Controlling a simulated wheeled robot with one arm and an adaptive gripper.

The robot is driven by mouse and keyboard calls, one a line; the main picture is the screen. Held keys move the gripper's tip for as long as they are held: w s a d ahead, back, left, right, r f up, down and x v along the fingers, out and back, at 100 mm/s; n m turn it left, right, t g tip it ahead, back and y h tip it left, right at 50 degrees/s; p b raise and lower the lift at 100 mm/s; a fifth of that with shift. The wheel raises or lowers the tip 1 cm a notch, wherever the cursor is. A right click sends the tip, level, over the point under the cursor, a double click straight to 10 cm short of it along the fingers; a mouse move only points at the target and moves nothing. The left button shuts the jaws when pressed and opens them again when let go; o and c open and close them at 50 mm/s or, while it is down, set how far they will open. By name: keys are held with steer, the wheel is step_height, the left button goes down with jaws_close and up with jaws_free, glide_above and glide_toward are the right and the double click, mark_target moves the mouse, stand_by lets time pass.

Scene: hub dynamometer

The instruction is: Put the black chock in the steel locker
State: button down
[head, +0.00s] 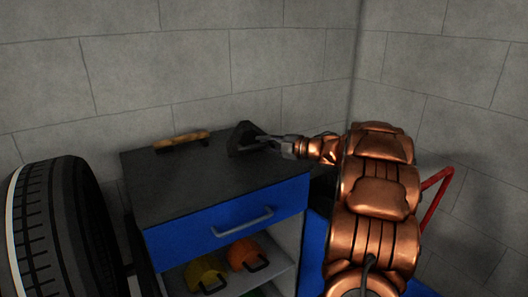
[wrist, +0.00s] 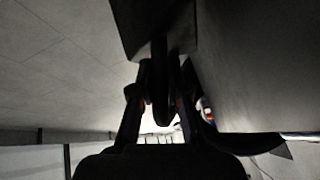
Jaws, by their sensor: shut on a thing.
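The black chock (head: 243,138) is a dark wedge over the rear right part of a cabinet's dark top. I cannot tell whether it rests on the top or is slightly above it. My gripper (head: 264,141) reaches it from the right and is shut on its handle. In the wrist view the chock's dark body (wrist: 150,25) fills the upper middle, and my gripper's fingers (wrist: 160,95) close on both sides of the handle. I cannot make out anything that is surely the steel locker.
The cabinet has a blue drawer (head: 180,240) with a grey handle. Below it, a shelf holds a yellow thing (head: 206,272) and an orange thing (head: 243,254). A tan-handled object (head: 182,140) lies at the top's back edge. A tyre (head: 65,225) stands left; a red bar (head: 437,190) is right.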

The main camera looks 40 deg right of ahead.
steer(key=shift+w+d, duration=0.25)
steer(key=shift+w, duration=0.2)
steer(key=shift+f, duration=1.7)
steer(key=c, duration=1.2)
jaws_free()
steer(key=shift+o, duration=0.2)
steer(key=shift+s, duration=0.15)
steer(key=v, duration=1.2)
steer(key=shift+b, duration=0.3)
